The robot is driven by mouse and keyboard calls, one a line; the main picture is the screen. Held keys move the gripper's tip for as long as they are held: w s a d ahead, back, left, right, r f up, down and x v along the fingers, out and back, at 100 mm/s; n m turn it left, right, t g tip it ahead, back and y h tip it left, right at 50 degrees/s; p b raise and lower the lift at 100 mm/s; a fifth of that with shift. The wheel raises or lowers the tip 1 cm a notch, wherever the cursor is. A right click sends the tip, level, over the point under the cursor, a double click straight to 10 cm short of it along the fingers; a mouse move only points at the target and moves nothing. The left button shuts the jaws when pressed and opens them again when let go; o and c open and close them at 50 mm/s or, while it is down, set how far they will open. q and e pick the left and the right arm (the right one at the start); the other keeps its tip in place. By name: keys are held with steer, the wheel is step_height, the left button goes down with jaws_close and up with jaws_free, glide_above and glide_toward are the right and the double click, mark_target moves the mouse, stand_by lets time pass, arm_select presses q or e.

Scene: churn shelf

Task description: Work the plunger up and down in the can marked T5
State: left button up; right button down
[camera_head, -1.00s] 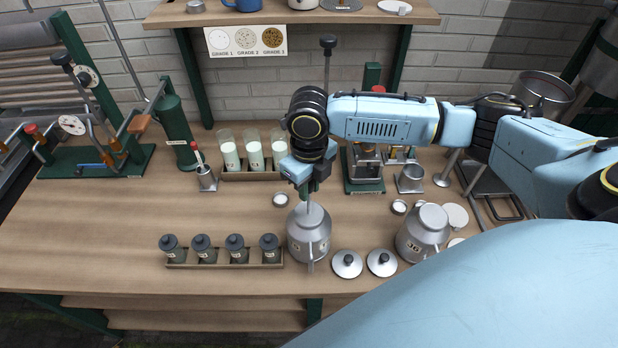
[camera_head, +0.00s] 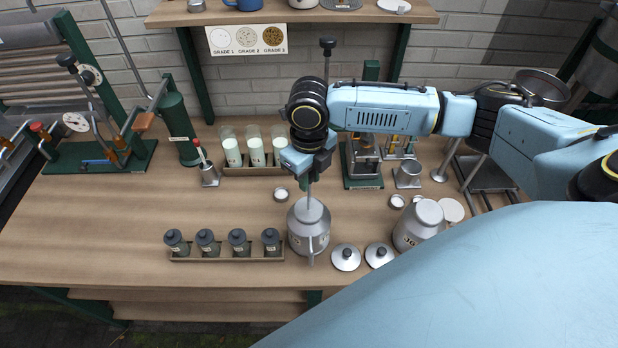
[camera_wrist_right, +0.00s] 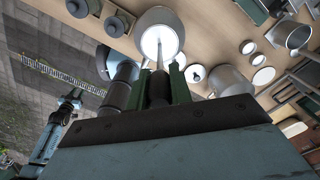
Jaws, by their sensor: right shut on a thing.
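A grey metal can (camera_head: 309,232) with a domed top stands upright near the front middle of the bench. Its marking is too small to read. My right gripper (camera_head: 312,180) is above the can and shut on the rod. In the right wrist view the rod runs from between the green fingers (camera_wrist_right: 160,88) to the pale can top (camera_wrist_right: 158,40). The rod's lower end is hidden inside the can. A blurred dark gripper shape (camera_wrist_right: 70,100) shows at the left there.
A second can (camera_head: 417,226) stands to the right, partly behind my blue arm. Two round lids (camera_head: 346,257) lie between the cans. A rack of dark jars (camera_head: 222,258) is on the left. Milk-filled glasses (camera_head: 256,152) stand behind. The bench is clear at left front.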

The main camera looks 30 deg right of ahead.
step_height(320, 180, up, 2)
steer(key=shift+r, duration=0.1)
step_height(320, 180, down, 7)
steer(key=b, duration=0.2)
steer(key=shift+b, duration=0.4)
